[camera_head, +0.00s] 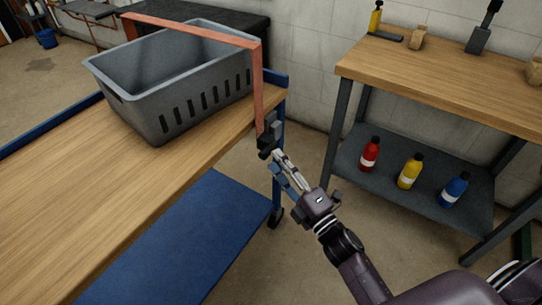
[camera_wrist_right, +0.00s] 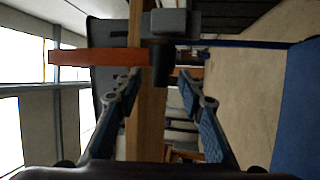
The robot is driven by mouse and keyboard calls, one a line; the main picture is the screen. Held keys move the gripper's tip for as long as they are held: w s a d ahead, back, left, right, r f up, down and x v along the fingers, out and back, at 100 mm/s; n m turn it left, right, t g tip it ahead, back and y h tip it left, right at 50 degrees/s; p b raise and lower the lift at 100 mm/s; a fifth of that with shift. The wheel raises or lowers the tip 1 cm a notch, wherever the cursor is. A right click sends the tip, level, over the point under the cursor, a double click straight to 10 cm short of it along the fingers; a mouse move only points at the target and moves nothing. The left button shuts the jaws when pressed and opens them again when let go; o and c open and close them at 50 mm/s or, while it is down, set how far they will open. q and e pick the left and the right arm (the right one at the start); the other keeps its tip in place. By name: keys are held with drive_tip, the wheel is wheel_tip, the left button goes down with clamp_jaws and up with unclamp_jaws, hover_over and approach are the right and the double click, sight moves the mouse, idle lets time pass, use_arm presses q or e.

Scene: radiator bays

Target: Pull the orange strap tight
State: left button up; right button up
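The orange strap (camera_head: 190,30) runs over the top of the grey crate (camera_head: 172,107) and hangs down at its right side, by the bench edge. Its hanging part ends at a dark buckle or ratchet (camera_head: 268,136). In the right wrist view the strap (camera_wrist_right: 100,57) lies across the picture and meets the grey and black buckle (camera_wrist_right: 168,24). My right gripper (camera_head: 277,160) is just below the buckle. In the wrist view its fingers (camera_wrist_right: 159,84) are spread, with the buckle's black end ahead between the tips; contact cannot be told. My left gripper is out of view.
The crate stands on a wooden bench (camera_head: 70,190) with a blue lower shelf (camera_head: 190,245). A second workbench (camera_head: 455,80) at the right carries small tools and blocks. Red (camera_head: 370,154), yellow (camera_head: 410,171) and blue (camera_head: 453,190) bottles stand on its shelf. Floor shows between the benches.

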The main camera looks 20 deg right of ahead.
drive_tip(key=shift+x, duration=1.95)
drive_tip(key=shift+f, duration=0.1)
drive_tip(key=shift+c, duration=0.7)
clamp_jaws()
